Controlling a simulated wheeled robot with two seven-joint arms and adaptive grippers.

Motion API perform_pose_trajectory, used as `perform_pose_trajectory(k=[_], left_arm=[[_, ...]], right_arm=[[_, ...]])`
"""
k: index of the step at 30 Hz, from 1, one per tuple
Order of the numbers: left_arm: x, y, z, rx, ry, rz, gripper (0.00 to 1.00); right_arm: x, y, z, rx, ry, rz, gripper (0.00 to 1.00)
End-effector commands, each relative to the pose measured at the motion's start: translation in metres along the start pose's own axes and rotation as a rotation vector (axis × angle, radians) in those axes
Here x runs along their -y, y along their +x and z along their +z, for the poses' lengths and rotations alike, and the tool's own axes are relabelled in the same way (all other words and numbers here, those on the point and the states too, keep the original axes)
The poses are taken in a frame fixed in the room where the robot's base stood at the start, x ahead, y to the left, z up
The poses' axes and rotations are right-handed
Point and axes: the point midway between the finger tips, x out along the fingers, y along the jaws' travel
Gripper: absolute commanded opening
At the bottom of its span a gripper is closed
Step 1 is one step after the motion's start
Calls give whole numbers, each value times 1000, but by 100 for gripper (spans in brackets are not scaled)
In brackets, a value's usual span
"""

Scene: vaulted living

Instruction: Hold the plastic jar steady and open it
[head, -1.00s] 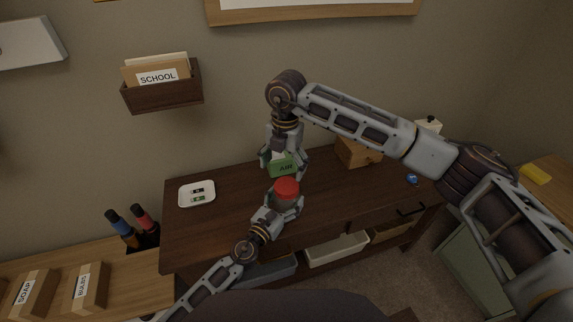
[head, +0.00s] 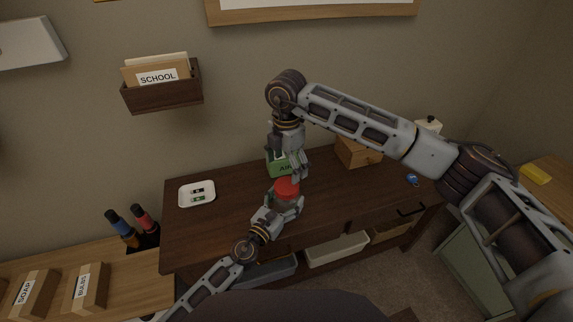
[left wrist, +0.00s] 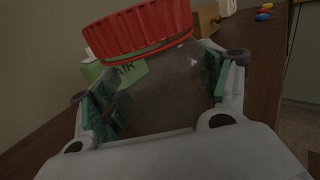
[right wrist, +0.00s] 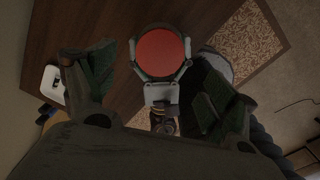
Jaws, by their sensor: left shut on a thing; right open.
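The plastic jar is clear with a red ribbed lid (head: 287,187) and stands upright over the dark wooden table. My left gripper (head: 287,205) is shut on the jar's body; in the left wrist view its green pads press both sides of the clear body (left wrist: 165,90), below the lid (left wrist: 140,28). My right gripper (head: 287,172) is open and points down just above the lid. In the right wrist view the round lid (right wrist: 160,52) lies ahead, between and beyond the spread fingers (right wrist: 155,85), not touched by them. Whether the jar rests on the table is hidden.
A green AIR box (head: 278,165) stands close behind the right gripper. A wooden box (head: 355,153) is to the right and a white tray (head: 197,194) with two small items to the left. A blue item (head: 412,179) lies at the right.

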Motion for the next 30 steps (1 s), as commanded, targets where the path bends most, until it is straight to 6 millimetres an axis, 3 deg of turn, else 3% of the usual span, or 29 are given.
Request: perform_pose_trajectory(k=[11, 30], left_arm=[[0, 0, 0, 0, 1, 1, 10], [0, 0, 0, 0, 1, 1, 10]], right_arm=[[0, 13, 0, -1, -1, -2, 86], [0, 76, 0, 0, 0, -1, 86]])
